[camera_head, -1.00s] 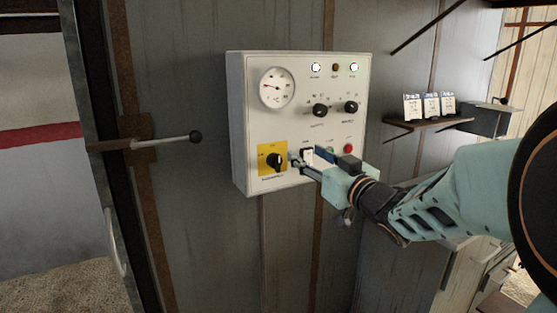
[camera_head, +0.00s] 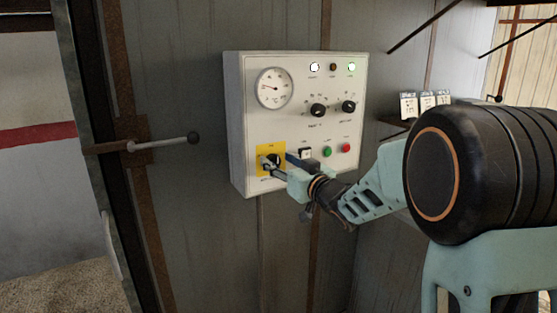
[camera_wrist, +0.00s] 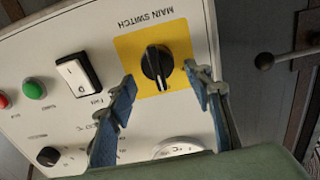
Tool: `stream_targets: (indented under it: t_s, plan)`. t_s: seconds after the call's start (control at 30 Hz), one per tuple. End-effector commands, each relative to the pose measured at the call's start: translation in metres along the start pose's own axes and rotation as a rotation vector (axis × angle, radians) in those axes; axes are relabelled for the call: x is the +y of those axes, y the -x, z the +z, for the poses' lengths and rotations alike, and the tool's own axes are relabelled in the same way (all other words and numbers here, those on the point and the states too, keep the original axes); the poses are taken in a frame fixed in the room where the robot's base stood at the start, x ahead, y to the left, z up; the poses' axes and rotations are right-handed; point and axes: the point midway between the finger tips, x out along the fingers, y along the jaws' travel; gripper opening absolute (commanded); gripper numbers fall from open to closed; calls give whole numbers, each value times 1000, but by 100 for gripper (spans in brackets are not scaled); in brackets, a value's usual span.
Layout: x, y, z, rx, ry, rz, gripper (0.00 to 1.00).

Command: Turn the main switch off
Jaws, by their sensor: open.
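The main switch (camera_wrist: 157,66) is a black rotary knob on a yellow plate (camera_wrist: 180,40), labelled MAIN SWITCH, which appears upside down in the wrist view. In the head view the yellow plate (camera_head: 264,149) is at the lower left of the white control panel (camera_head: 290,128), and my gripper partly covers the knob. My gripper (camera_wrist: 160,84) is open, with one blue-padded finger on each side of the knob in the wrist view. I see gaps between the knob and both fingers. In the head view my gripper (camera_head: 274,166) is right at the switch.
Beside the switch are a white rocker switch (camera_wrist: 78,74), a green button (camera_wrist: 34,88) and a red button (camera_wrist: 3,100). Two black knobs and a round gauge (camera_head: 274,88) are above. A lever with a black ball (camera_head: 193,138) sticks out left of the panel.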

Motion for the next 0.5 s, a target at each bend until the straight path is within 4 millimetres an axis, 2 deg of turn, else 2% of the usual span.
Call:
stream_targets:
  t_s: [0.37, 0.5]
  plan:
    - [0, -6, 0, 0, 0, 0, 47]
    - [0, -6, 0, 0, 0, 0, 31]
